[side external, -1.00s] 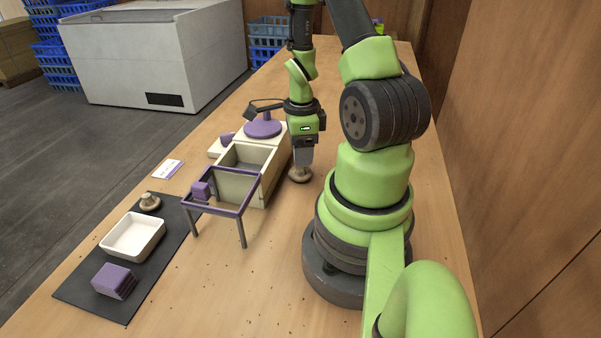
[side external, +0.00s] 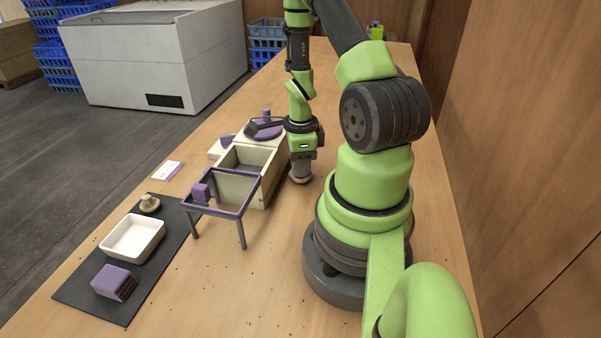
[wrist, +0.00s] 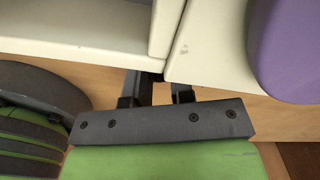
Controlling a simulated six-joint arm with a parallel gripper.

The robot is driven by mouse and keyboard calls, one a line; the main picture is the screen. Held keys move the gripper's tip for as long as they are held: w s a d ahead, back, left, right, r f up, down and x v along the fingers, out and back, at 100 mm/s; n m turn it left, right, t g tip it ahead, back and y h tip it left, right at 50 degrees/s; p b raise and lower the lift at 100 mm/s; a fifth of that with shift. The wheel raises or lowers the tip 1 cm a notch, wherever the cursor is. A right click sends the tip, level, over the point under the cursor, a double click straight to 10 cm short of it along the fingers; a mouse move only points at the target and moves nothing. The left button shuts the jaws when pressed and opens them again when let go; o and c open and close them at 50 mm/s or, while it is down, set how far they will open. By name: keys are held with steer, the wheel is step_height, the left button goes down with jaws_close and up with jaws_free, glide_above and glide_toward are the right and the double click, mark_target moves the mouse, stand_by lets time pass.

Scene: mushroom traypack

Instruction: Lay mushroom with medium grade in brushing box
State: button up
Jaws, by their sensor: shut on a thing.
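A brown mushroom (side external: 300,178) is on the table just right of the open cream box. My gripper (side external: 301,172) is directly above it, pointing down, and is shut on the mushroom. The arm and camera hide most of the finger contact. In the wrist view my gripper (wrist: 157,92) shows between the cream walls, but the mushroom is hidden there. The open cream box (side external: 227,187) has a purple frame stand (side external: 243,226) in front of it. A second mushroom (side external: 150,202) lies on the dark mat beside a white tray.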

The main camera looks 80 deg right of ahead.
steer(key=shift+r, duration=0.1)
step_height(320, 180, up, 10)
steer(key=f, duration=0.1)
steer(key=w+a+r+m+y, duration=0.1)
steer(key=w+a+r+m, duration=0.35)
steer(key=w, duration=0.45)
steer(key=f, duration=0.1)
steer(key=a+f, duration=0.1)
steer(key=f, duration=0.3)
steer(key=shift+w+a, duration=0.15)
steer(key=shift+w, duration=0.25)
steer(key=shift+f, duration=2.5)
steer(key=o, duration=0.7)
steer(key=shift+f, duration=0.1)
